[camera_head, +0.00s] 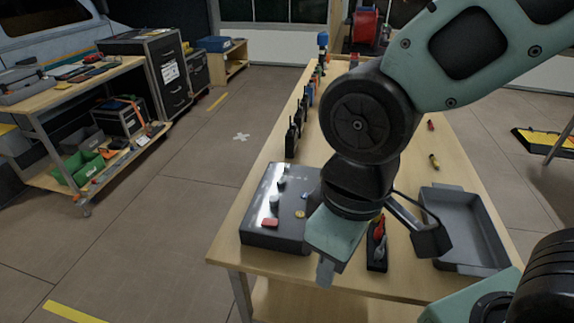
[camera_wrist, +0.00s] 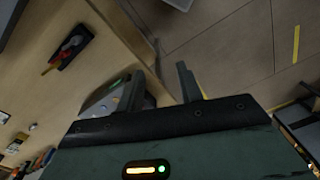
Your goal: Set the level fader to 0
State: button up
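A dark grey control box (camera_head: 262,238) with a glossy top lies on the near left part of the workbench. Its top carries a red block-shaped control (camera_head: 270,222), pale knobs (camera_head: 275,201) and a small yellow control (camera_head: 300,214). I cannot make out which of these is the level fader; my arm may hide part of the panel's right side. My gripper (camera_head: 325,272) hangs just right of the box's near corner, pointing down. In the wrist view my gripper (camera_wrist: 162,84) is open and empty. Part of the box (camera_wrist: 103,98) shows beside and behind the left finger.
A black holder with red-handled tools (camera_head: 377,245) stands right of my gripper. A grey tray (camera_head: 468,268) lies further right. Several black radios (camera_head: 298,125) line the bench's left edge behind the box.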

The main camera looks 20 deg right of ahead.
jog(key=shift+c, duration=0.2)
jog(key=w+a+r+m+p, duration=0.2)
jog(key=w+a+r+p, duration=0.15)
jog(key=w, duration=0.35)
jog(key=m+p, duration=1.2)
send_over(287, 165)
jog(key=f, duration=0.2)
jog(key=shift+h, duration=0.3)
notch_tip(287, 165, down, 16)
jog(key=p, duration=0.6)
jog(key=shift+f, duration=0.2)
grip_shut()
